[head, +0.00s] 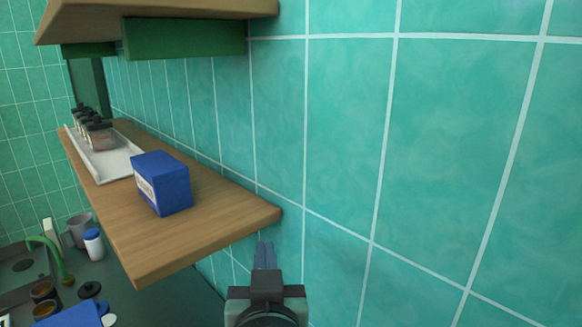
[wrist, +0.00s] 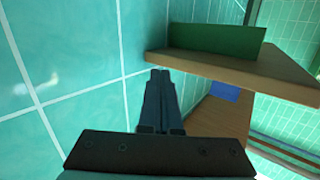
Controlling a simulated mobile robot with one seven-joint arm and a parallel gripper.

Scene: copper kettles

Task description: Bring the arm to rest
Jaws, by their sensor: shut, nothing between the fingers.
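My gripper (head: 265,250) is at the bottom middle of the head view, just right of the front corner of a wooden shelf. Its two fingers are together with nothing between them. In the wrist view the gripper (wrist: 159,74) points toward the edge of a wooden shelf board with a green panel. A gap between the fingertips and that board cannot be judged. My arm behind the gripper is mostly out of view.
A blue box (head: 162,183) stands on the lower wooden shelf (head: 200,232), near a white tray (head: 112,165) holding several dark-topped jars. An upper shelf (head: 160,9) hangs above. Green tiled wall (head: 440,150) fills the right. A cluttered counter lies below left, with a grey mug (head: 77,229).

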